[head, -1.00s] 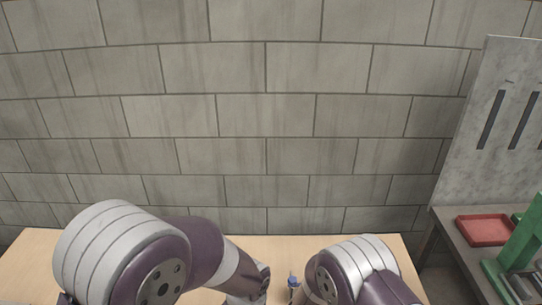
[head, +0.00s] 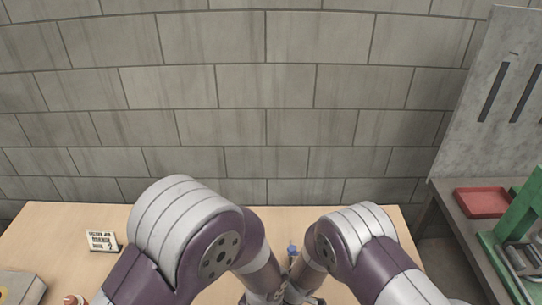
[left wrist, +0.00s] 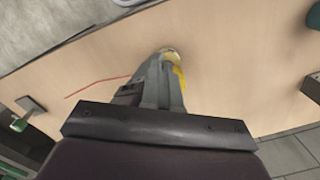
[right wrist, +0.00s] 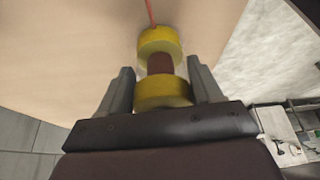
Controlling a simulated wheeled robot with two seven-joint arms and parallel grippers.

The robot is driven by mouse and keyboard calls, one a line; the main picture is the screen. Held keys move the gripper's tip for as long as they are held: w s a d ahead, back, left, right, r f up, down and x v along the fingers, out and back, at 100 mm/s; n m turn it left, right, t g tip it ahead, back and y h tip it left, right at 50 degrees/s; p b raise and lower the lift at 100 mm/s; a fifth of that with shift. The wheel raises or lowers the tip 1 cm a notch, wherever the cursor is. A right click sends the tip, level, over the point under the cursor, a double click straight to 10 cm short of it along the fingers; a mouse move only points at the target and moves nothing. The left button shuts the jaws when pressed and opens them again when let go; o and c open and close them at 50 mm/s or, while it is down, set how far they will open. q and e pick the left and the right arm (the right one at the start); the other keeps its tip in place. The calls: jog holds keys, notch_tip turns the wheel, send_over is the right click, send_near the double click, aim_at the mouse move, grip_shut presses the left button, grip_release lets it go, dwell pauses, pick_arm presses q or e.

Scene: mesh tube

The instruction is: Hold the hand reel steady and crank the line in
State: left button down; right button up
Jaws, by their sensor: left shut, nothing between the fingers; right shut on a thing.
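The hand reel (right wrist: 165,92) has yellow flanges and a brown core in the right wrist view. My right gripper (right wrist: 160,82) is shut on it, one finger on each side. A red line (right wrist: 150,12) runs away from the reel at the top. In the left wrist view my left gripper (left wrist: 165,58) is shut and empty, its tips close to the yellow reel (left wrist: 179,78), mostly hidden behind the fingers. I cannot tell if they touch. The red line (left wrist: 98,86) also shows there, to the left. In the head view the arms hide the reel; the crank is not clear.
The wooden table (head: 60,225) carries a small sign (head: 102,241), a box (head: 20,288) and a blue-topped item (head: 291,249) beyond the arms. A side bench at right holds a red tray (head: 482,203) and a green machine (head: 522,225). A block wall (head: 240,130) stands behind.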

pick_arm(q)
jog(key=shift+w+d, duration=0.1)
jog(key=shift+w, duration=0.55)
dwell(0.8)
jog(key=shift+a, duration=0.4)
jog(key=shift+w+a, duration=0.65)
jog(key=shift+a, duration=0.3)
jog(key=shift+w+a, duration=0.15)
jog(key=shift+w, duration=0.05)
jog(key=shift+a, duration=0.1)
dwell(0.3)
notch_tip(320, 180, up, 6)
jog(key=shift+s, duration=0.15)
dwell(0.4)
